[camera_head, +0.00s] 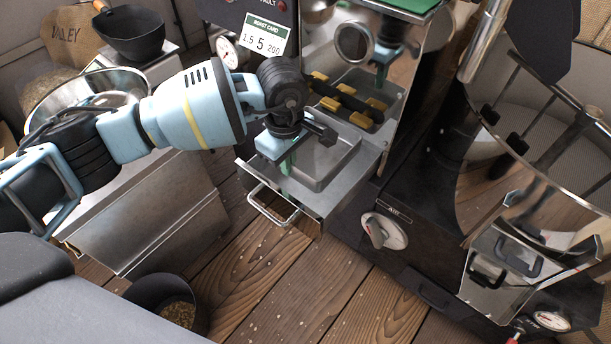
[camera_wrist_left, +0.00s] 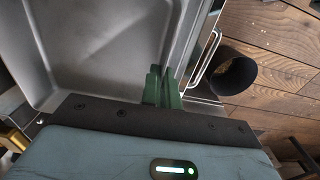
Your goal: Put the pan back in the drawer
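The pan (camera_head: 335,168) is a shallow grey metal tray. It lies within the pulled-out metal drawer (camera_head: 335,203) below the shiny machine housing, and I cannot tell whether it rests fully on the drawer floor. My left gripper (camera_head: 287,172) reaches down at the pan's near left rim, behind the drawer front. In the left wrist view, the green fingers (camera_wrist_left: 162,86) are close together on the rim of the pan (camera_wrist_left: 85,50). The drawer's bar handle (camera_wrist_left: 206,60) is just beyond them. The gripper partly hides the rim. My right gripper is out of view.
A black bucket (camera_head: 166,302) holding beans stands on the wooden floor. A dial knob (camera_head: 384,231) is on the dark machine base right of the drawer. A large shiny drum fills the right side. A black pan (camera_head: 134,33) sits on a scale at the upper left.

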